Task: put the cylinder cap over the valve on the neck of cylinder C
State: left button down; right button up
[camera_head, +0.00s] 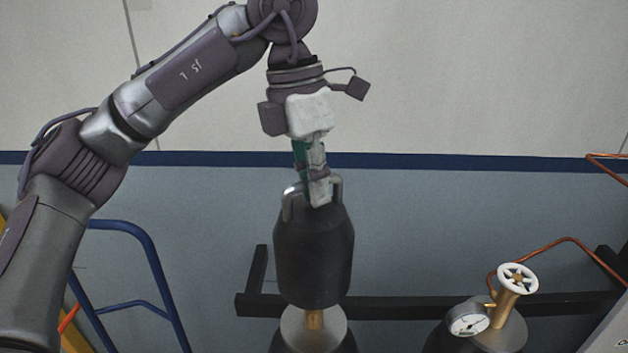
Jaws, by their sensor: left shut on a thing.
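My left gripper (317,188) points down and is shut on the top of the dark cylinder cap (314,258), which hangs upright below it. Under the cap is a cylinder with a grey shoulder (337,332). A short brass piece of its valve (314,319) shows between the cap's lower edge and the shoulder. The rest of that valve is hidden by the cap; I cannot tell whether it is inside or behind. No letter shows on the cylinder, so I cannot tell that it is C. My right gripper is not in view.
A second cylinder at the right carries a brass valve with a white handwheel (517,277) and a gauge (468,322). A copper pipe (568,240) runs right. A black rail (400,308) passes behind the cylinders. A blue tubular frame (150,262) stands left.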

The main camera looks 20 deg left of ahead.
aim_at(313, 249)
pick_arm(q)
jog(key=shift+f+b, duration=4.45)
jog(key=shift+f, duration=1.35)
jog(key=c, duration=1.1)
grip_release()
jog(key=shift+r, duration=0.1)
jog(key=r, duration=0.4)
jog(key=a+r, duration=0.1)
jog(key=r, duration=0.3)
jog(key=a+r, duration=0.1)
jog(key=r, duration=0.2)
jog(key=shift+w+r, duration=0.1)
jog(key=shift+r, duration=0.3)
jog(key=shift+f, duration=0.1)
